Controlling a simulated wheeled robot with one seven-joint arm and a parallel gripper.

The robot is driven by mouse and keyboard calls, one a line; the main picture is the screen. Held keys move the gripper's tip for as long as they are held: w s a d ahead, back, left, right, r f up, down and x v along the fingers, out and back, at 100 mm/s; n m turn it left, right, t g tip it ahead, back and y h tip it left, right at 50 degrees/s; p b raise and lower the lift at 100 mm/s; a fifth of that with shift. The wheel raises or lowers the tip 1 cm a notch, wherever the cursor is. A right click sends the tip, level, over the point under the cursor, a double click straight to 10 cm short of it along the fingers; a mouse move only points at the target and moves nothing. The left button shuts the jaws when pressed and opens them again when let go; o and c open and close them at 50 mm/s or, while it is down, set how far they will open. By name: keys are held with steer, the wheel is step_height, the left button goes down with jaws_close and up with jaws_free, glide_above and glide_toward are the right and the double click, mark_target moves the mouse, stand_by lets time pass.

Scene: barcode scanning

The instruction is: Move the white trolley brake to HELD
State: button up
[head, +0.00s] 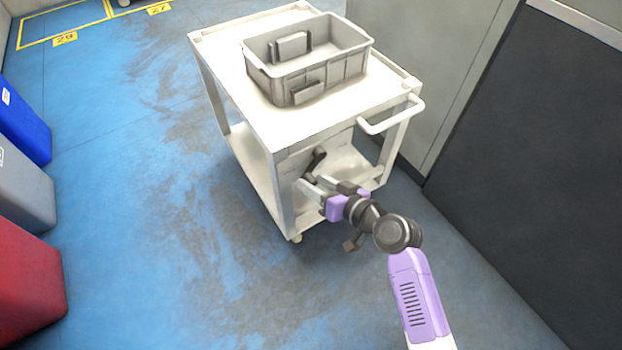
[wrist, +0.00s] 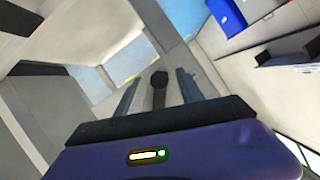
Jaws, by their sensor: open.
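The white trolley (head: 290,125) stands in the middle of the head view. A panel on its near end carries a dark brake lever (head: 316,160), tilted with its top to the right. Faint markings show on both sides of the lever, too small to read. My gripper (head: 316,183) is open just in front of this panel, close below the lever. In the wrist view the round dark lever end (wrist: 159,78) appears between my two spread grey fingers. Whether either finger touches it I cannot tell.
A grey tote (head: 355,68) sits on the trolley top. A white push handle (head: 391,115) sticks out above my gripper. A grey cabinet and dark panel (head: 530,150) stand to the right. Blue, grey and red bins (head: 28,275) line the left edge. The blue floor (head: 150,200) between is clear.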

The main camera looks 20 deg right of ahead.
steer(key=p+v, duration=0.1)
steer(key=v, duration=0.4)
steer(key=shift+s+d+r, duration=0.15)
steer(key=shift+s+d, duration=0.05)
steer(key=shift+s, duration=0.15)
steer(key=d+r+m+t+h, duration=0.2)
steer(key=d+r+h, duration=0.1)
steer(key=d+r, duration=0.15)
steer(key=s+d+r+m+t+h, duration=0.1)
steer(key=s+d+t+h, duration=0.15)
steer(key=s, duration=0.65)
steer(key=s+a+r+n+g, duration=0.1)
steer(key=s+r, duration=0.2)
steer(key=s, duration=1)
steer(key=s+a+r+n+g, duration=0.1)
steer(key=s+r, duration=0.2)
steer(key=s, duration=1)
step_height(320, 180, up, 23)
steer(key=p, duration=2.2)
steer(key=shift+h, duration=0.35)
steer(key=shift+w+f, duration=0.1)
steer(key=shift+f, duration=0.05)
